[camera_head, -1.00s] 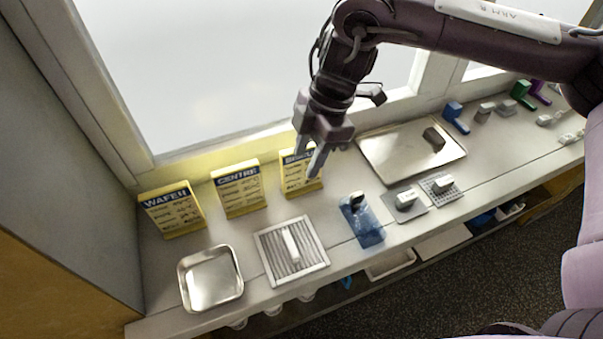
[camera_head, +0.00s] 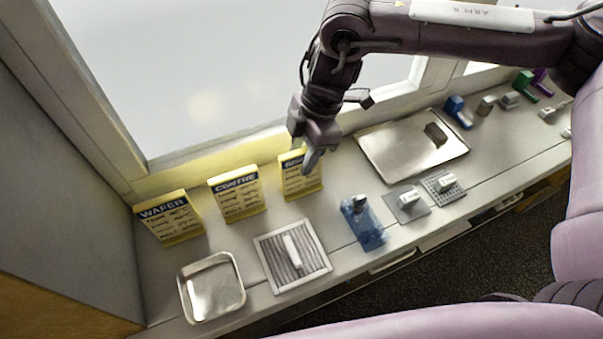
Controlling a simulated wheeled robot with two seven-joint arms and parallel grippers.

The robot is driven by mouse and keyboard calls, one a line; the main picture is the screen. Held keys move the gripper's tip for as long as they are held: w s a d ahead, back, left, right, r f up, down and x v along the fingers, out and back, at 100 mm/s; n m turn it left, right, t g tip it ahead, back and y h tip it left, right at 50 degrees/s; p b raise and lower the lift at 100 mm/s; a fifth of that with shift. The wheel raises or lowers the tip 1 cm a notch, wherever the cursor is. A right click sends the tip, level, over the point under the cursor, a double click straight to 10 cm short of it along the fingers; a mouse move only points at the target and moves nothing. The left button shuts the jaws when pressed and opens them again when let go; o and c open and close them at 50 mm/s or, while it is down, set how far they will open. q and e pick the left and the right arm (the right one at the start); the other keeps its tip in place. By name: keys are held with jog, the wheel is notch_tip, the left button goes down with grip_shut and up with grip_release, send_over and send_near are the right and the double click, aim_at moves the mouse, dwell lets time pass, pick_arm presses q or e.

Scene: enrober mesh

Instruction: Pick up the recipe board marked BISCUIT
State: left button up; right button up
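The BISCUIT board (camera_head: 301,181) is a yellow board with a dark header and printed lines. It stands on the counter at the right end of a row of three boards. My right gripper (camera_head: 307,161) comes down from above at its top edge and hides part of its header. One finger shows in front of the board's upper right part. The other finger is mostly hidden, so I cannot tell whether they are apart or shut on the board. My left gripper is not in view.
The CENTRE board (camera_head: 238,197) and WAFER board (camera_head: 170,219) stand to the left. In front are a square metal pan (camera_head: 239,299), a ridged grille (camera_head: 323,262) and a blue item (camera_head: 362,224). A large metal tray (camera_head: 390,153) lies to the right. A window frame rises behind.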

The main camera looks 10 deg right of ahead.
jog(key=shift+x, duration=1.5)
jog(key=shift+w+d, duration=0.1)
jog(key=shift+w, duration=0.05)
grip_shut()
jog(key=shift+r, duration=0.1)
